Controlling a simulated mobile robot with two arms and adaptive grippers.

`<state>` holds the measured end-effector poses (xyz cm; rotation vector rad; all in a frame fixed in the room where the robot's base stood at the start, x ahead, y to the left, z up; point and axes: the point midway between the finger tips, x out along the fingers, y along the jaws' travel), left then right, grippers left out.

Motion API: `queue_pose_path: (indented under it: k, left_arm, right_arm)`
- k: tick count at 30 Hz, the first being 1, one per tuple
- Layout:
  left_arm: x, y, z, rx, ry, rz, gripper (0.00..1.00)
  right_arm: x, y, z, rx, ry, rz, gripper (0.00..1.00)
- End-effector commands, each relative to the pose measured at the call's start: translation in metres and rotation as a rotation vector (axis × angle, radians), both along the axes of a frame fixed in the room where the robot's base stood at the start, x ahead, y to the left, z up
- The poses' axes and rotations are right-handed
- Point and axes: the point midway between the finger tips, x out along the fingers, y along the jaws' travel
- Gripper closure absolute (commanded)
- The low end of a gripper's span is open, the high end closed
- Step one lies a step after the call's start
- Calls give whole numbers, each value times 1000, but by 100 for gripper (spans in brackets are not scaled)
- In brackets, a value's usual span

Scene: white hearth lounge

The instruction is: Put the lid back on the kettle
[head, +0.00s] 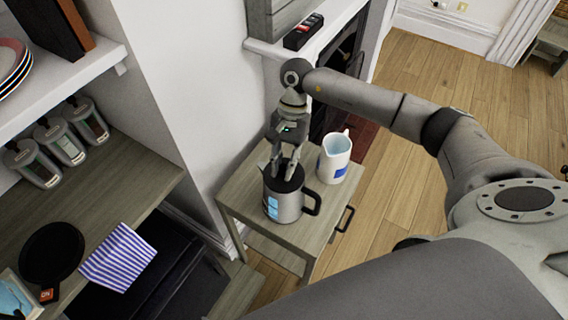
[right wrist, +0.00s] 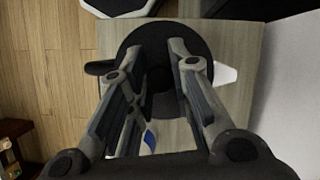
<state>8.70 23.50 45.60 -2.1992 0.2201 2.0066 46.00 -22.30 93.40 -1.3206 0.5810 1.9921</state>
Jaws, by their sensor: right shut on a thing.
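The kettle (head: 284,207) is a grey metal pot with a blue patch on its side and a black handle. It stands upright on the small wooden side table. The round black lid (head: 284,179) is at the kettle's mouth; I cannot tell whether it is fully seated. My right gripper (head: 284,169) points down over the kettle and is shut on the lid's knob. In the right wrist view the lid (right wrist: 160,35) lies between and beyond the fingers (right wrist: 160,72), with the kettle's handle (right wrist: 97,68) at left and its spout (right wrist: 226,74) at right. My left gripper is not in view.
A white jug (head: 335,158) with a blue patch stands close behind the kettle on the side table (head: 240,200). The white wall and mantel shelf (head: 270,49) are close by.

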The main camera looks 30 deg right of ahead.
Motion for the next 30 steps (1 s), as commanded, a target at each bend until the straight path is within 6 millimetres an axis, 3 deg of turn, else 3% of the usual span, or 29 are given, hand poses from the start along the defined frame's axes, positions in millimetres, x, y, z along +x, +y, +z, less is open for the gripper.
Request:
queue_pose_path:
  k: [4,5,10,17,22,30]
  left_arm:
    - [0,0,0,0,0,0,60]
    - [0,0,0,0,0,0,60]
    - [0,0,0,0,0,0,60]
    - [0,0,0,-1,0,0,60]
    - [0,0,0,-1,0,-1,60]
    - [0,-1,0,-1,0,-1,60]
  right_arm:
    - [0,0,0,0,0,0,100]
    - [0,0,0,0,0,0,78]
    - [0,0,0,0,0,0,56]
    - [0,0,0,0,0,0,55]
    - [0,0,0,0,0,0,35]
    - [0,0,0,0,0,0,34]
